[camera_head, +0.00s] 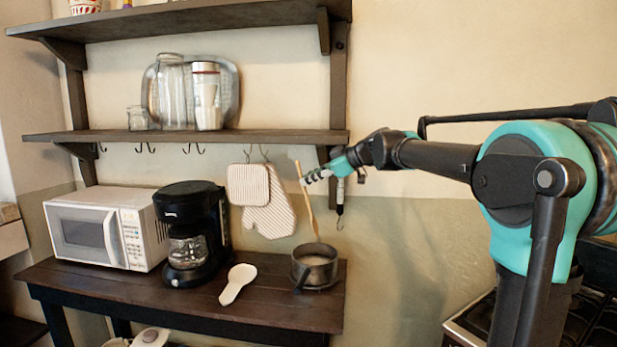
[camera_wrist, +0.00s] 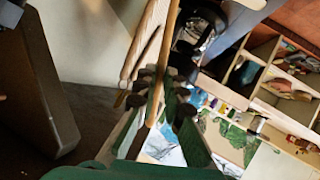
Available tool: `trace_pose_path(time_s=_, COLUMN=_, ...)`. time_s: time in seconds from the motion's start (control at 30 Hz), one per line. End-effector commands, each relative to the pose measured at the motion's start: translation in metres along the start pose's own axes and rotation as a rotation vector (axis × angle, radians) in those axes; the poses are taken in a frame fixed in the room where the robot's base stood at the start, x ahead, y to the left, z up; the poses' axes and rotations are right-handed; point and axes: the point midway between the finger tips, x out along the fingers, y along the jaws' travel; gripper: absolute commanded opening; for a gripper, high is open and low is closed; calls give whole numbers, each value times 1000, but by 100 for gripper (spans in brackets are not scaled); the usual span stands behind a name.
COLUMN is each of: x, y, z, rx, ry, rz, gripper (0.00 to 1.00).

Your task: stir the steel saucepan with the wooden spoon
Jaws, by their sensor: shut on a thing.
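The wooden spoon (camera_head: 309,207) hangs almost upright, tilted a little, in my gripper (camera_head: 318,176). My gripper is shut on the upper part of its handle. In the wrist view, the pale wooden handle (camera_wrist: 155,95) runs between the fingers of my gripper (camera_wrist: 160,88). The steel saucepan (camera_head: 316,275) stands at the right end of the dark table, with its dark handle toward the front. The spoon's lower end is at the pan's far rim in the head view; I cannot tell whether it is inside or just above. The pan does not show clearly in the wrist view.
A white spoon rest (camera_head: 237,284) lies left of the pan on the dark table (camera_head: 190,303). A black coffee maker (camera_head: 190,225) and white microwave (camera_head: 105,228) stand farther left. Oven mitts (camera_head: 268,207) and a utensil (camera_head: 340,200) hang behind, under the lower shelf (camera_head: 270,136).

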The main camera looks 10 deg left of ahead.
Motion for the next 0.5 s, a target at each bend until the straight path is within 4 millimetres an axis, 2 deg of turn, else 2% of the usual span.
trace_pose_path(time_s=0.1, x=-1, y=3, z=-6, rx=0, ry=8, rz=4, gripper=0)
trace_pose_path(time_s=0.5, x=2, y=0, z=-4, rx=0, ry=9, rz=5, gripper=0)
